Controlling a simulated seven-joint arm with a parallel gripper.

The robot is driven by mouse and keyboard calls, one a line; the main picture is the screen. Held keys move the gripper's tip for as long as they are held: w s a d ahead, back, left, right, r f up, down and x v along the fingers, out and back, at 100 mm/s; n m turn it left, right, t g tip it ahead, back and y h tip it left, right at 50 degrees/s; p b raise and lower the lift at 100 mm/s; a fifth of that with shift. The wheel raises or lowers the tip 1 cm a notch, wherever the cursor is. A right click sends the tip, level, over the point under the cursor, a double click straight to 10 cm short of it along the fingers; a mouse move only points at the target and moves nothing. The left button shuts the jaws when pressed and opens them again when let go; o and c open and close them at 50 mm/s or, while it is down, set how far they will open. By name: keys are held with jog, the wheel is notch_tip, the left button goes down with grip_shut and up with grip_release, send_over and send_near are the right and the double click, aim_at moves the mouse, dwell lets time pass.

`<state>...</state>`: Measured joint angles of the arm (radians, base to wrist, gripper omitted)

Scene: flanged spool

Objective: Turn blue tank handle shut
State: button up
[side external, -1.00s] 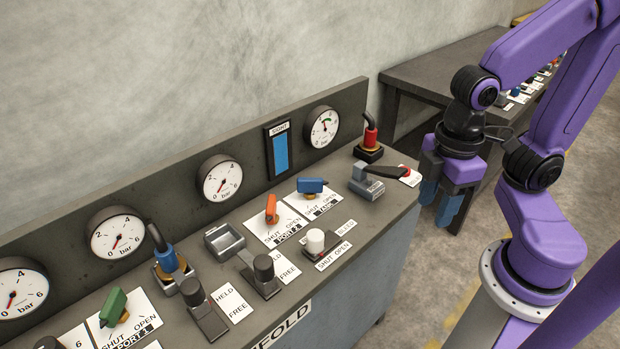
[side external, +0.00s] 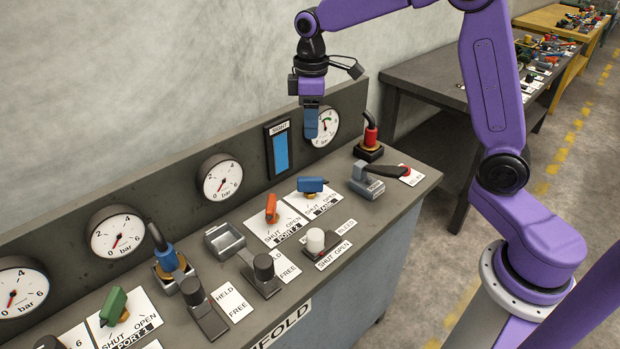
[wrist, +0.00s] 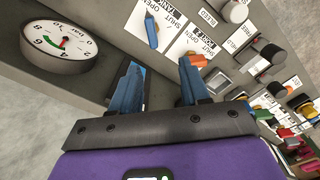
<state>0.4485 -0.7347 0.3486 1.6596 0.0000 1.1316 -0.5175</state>
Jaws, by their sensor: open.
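The blue tank handle (side external: 312,185) sits on its white label plate marked SHUT and OPEN, toward the right end of the panel bench. It lies crosswise on the plate, pointing toward the OPEN side. It also shows in the wrist view (wrist: 151,31), beyond my fingers. My gripper (side external: 311,138) hangs above and behind the handle, in front of the rightmost gauge, pointing down. Its blue fingers are apart and empty in the wrist view (wrist: 160,82). It does not touch the handle.
An orange port 2 handle (side external: 271,208) stands left of the blue one. A white knob (side external: 315,241) is in front. A grey lever block with a red-tipped lever (side external: 405,171) and a red plug (side external: 370,138) are to the right. The sight gauge (side external: 280,152) is behind.

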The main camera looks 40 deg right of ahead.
jog(key=w+d, duration=0.1)
jog(key=w, duration=0.1)
send_near(310, 178)
notch_tip(310, 178, down, 10)
jog(key=shift+f, duration=0.1)
dwell(0.5)
grip_shut()
